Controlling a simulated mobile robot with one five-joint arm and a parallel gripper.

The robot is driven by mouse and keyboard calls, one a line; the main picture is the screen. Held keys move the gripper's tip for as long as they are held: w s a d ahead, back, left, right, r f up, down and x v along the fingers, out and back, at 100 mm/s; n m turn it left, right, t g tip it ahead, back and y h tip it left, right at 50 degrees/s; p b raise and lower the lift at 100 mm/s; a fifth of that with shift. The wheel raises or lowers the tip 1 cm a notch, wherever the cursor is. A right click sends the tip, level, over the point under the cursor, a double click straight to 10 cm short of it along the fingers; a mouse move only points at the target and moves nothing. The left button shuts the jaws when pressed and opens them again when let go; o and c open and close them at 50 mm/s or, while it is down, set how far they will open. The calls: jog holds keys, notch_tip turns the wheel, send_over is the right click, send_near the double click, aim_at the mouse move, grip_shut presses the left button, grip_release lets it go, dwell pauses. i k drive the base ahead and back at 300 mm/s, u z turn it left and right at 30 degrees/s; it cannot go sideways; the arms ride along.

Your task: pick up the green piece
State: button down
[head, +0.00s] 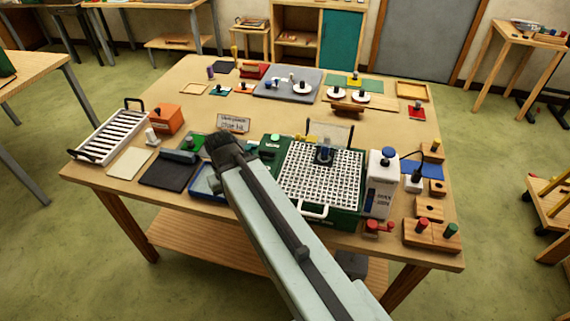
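Several green things show in the head view, and I cannot tell which one is the green piece. A flat green item (196,141) lies just left of my gripper, with a small light object on it. A small teal-green tile (219,90) lies toward the back left. A green-topped peg (452,230) stands in a wooden block at the front right. My gripper (222,146) is the dark end of the arm, over the front middle of the table. Its fingertips are too small and dark to read, and the arm hides what lies beneath it.
A green machine with a white grid top (320,172) stands right of my arm, beside a white bottle (381,181). A white slotted rack (110,132) and an orange box (165,118) stand at left. The table's middle (280,115) is mostly bare.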

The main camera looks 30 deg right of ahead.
aim_at(194, 138)
jog(key=k, duration=1.4)
jog(key=u, duration=0.75)
jog(key=i, duration=1.4)
jog(key=u, duration=0.55)
jog(key=i, duration=1.6)
jog(key=z, duration=0.95)
jog(key=k, duration=0.75)
jog(key=z, duration=0.1)
jog(key=i, duration=0.9)
